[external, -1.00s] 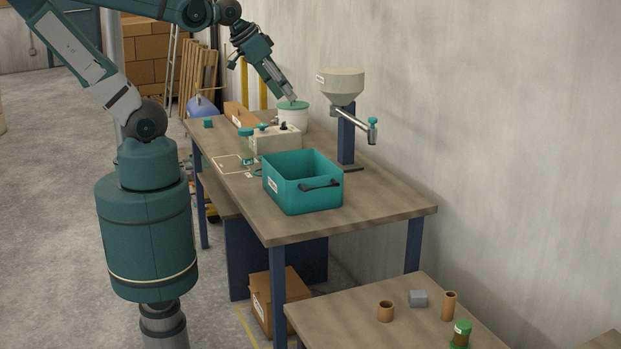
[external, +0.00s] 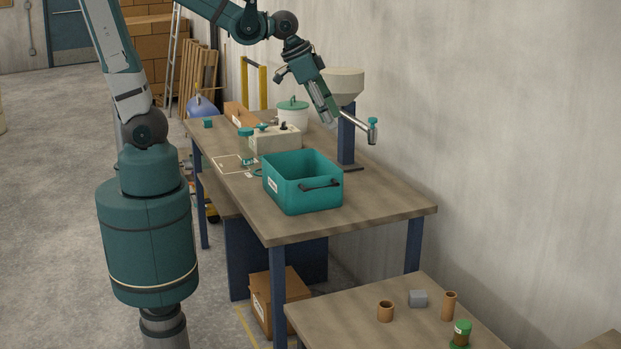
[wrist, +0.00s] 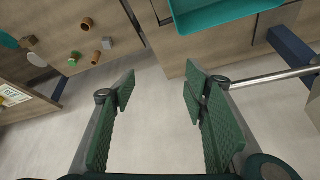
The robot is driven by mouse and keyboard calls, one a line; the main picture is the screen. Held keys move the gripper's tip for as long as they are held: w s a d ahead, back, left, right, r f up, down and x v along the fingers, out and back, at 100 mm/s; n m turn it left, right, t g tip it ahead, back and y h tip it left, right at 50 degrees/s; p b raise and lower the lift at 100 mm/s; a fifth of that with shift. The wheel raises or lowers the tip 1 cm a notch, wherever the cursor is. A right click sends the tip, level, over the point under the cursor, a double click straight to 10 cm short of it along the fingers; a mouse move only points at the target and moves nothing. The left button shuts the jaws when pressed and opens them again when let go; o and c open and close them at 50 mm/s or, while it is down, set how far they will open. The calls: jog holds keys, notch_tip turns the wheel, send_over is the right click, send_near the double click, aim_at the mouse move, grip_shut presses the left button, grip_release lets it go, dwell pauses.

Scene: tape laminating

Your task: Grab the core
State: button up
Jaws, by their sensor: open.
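Several brown items stand on the front table (external: 350,325). One is a short, wide brown core (external: 385,312); another is a taller, narrow brown tube (external: 449,305). I cannot tell which one the task means. In the wrist view, the brown items show at the upper left, one brown core (wrist: 87,23) and another brown tube (wrist: 97,58). My gripper (external: 332,121) is open and empty, above the back table beside the hopper. In the wrist view its two green ribbed fingers (wrist: 160,92) stand wide apart with only grey floor or wall between them.
A grey block (external: 418,298) and a green-capped jar (external: 461,333) stand near the brown items. A teal bin (external: 318,202), a beige box (external: 277,140), a white bucket (external: 293,115) and a hopper (external: 345,82) occupy the back table. A gap separates the two tables.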

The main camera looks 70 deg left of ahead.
jog(key=w+d+f+m+g+b, duration=0.15)
jog(key=w+d+f, duration=0.25)
jog(key=d+f, duration=0.4)
jog(key=m+g+b, duration=0.3)
jog(key=m, duration=0.5)
send_over(386, 304)
jog(key=a, duration=0.1)
jog(key=shift+n, duration=0.25)
notch_tip(386, 304, down, 29)
jog(key=shift+s+f, duration=0.1)
jog(key=shift+s+d+f, duration=0.15)
jog(key=shift+d+f, duration=0.05)
jog(key=shift+f, duration=0.1)
jog(key=shift+f, duration=0.1)
jog(key=shift+d+f, duration=0.1)
jog(key=shift+f, duration=1.1)
